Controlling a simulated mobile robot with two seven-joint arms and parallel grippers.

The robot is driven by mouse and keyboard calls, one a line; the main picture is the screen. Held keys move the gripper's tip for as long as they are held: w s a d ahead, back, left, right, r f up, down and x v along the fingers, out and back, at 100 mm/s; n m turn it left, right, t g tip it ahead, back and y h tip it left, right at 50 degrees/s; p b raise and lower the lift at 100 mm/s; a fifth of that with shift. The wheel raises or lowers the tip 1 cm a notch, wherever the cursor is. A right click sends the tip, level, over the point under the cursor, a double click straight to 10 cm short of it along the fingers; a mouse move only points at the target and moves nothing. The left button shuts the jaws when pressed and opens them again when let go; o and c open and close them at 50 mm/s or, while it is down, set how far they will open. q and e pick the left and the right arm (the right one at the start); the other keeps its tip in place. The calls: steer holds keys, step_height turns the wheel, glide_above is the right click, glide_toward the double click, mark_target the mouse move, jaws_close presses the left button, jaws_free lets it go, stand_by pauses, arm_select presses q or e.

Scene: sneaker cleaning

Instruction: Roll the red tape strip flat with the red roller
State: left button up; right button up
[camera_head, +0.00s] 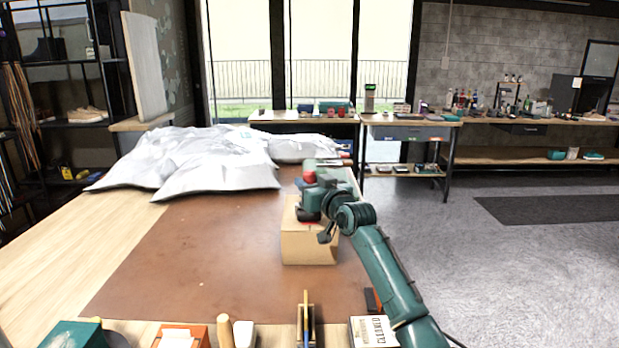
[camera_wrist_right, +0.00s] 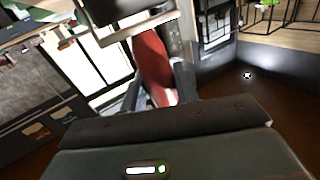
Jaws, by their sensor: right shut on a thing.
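My right gripper (camera_head: 312,196) is over the top of a tan cardboard box (camera_head: 309,248) on the table. It is shut on the red roller, whose red part (camera_head: 309,178) shows between the dark green gripper parts. In the right wrist view the red roller (camera_wrist_right: 152,68) stands between the fingers. The gripper hides most of the box top, and I cannot tell whether the roller touches it. A small bit of red at the box's top edge may be the red tape strip (camera_head: 311,224); the rest is hidden. My left gripper is not in view.
Large grey-white pillow-like bags (camera_head: 205,160) lie at the table's back left. A brown mat (camera_head: 190,250) around the box is mostly clear. Along the front edge stand a green box (camera_head: 72,335), an orange box (camera_head: 181,336), brushes and a white labelled box (camera_head: 371,332).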

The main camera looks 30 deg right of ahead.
steer(key=shift+w+f, duration=0.1)
steer(key=shift+f, duration=0.05)
steer(key=shift+w+d+b, duration=0.25)
steer(key=shift+w+b, duration=0.25)
steer(key=shift+b, duration=0.15)
steer(key=shift+w+d+b, duration=0.3)
steer(key=shift+w, duration=0.35)
steer(key=shift+w+d+f+b, duration=0.15)
steer(key=shift+w+d+b, duration=0.35)
steer(key=shift+w+b, duration=0.5)
steer(key=shift+d+b, duration=0.1)
steer(key=shift+b, duration=0.2)
steer(key=shift+w+d+b, duration=0.3)
steer(key=shift+w+b, duration=0.5)
steer(key=shift+b, duration=0.2)
steer(key=shift+w+d+b, duration=0.25)
steer(key=shift+w+b, duration=0.1)
steer(key=shift+b, duration=0.1)
